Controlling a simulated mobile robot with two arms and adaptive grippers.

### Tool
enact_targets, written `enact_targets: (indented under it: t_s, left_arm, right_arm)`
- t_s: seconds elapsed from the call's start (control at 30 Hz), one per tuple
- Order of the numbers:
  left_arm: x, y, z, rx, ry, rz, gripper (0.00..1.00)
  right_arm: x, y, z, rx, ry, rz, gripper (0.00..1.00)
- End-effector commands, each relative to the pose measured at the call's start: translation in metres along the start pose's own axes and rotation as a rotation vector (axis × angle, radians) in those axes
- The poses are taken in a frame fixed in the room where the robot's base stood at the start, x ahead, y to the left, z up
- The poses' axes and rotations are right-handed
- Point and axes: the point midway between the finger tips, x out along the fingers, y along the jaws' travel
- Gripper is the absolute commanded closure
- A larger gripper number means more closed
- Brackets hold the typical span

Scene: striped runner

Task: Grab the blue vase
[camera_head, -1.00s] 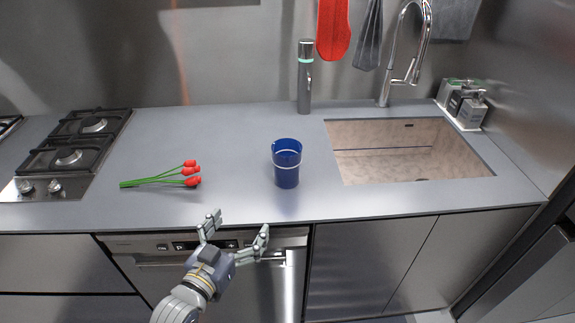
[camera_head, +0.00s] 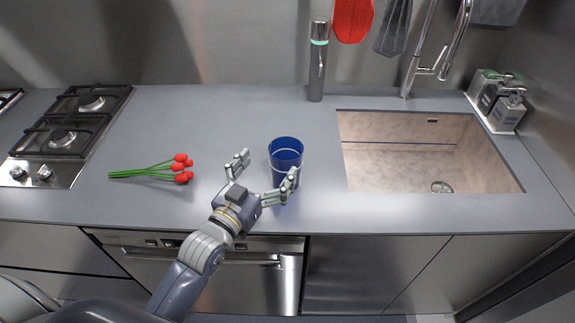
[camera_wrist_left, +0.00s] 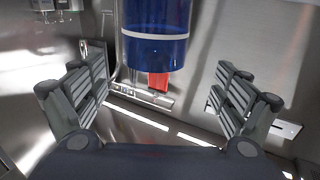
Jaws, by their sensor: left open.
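The blue vase (camera_head: 284,152) stands upright on the grey counter, left of the sink. It is a blue cup-like vessel with a pale band. My left gripper (camera_head: 265,172) is open at the vase's near left side, and one finger overlaps the vase's lower part in the head view. In the left wrist view the vase (camera_wrist_left: 155,35) shows at the top centre, ahead of and between the open fingers (camera_wrist_left: 160,100), with nothing held. I cannot tell whether a finger touches it. My right gripper is not in view.
Red flowers with green stems (camera_head: 180,168) lie on the counter (camera_head: 220,115) to the left, near the gas hob (camera_head: 70,130). The sink (camera_head: 430,155) is to the right. A dark cylinder (camera_head: 318,60) stands behind. Soap bottles (camera_head: 500,100) stand at the far right.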

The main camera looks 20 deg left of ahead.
Motion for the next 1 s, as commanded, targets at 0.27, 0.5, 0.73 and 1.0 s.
enact_targets:
  t_s: [0.27, 0.5, 0.73, 1.0]
  left_arm:
    - [0.022, 0.001, -0.001, 0.001, 0.000, 0.001, 0.08]
    - [0.047, 0.007, 0.000, 0.000, 0.001, 0.000, 0.08]
    - [0.070, 0.008, 0.002, 0.001, 0.001, 0.001, 0.08]
    - [0.073, 0.008, 0.004, 0.001, 0.000, 0.001, 0.08]
  right_arm:
    - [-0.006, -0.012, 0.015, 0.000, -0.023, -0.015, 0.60]
    - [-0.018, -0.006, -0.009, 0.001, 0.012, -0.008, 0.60]
    - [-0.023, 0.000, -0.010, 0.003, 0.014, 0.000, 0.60]
    - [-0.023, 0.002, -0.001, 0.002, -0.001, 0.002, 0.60]
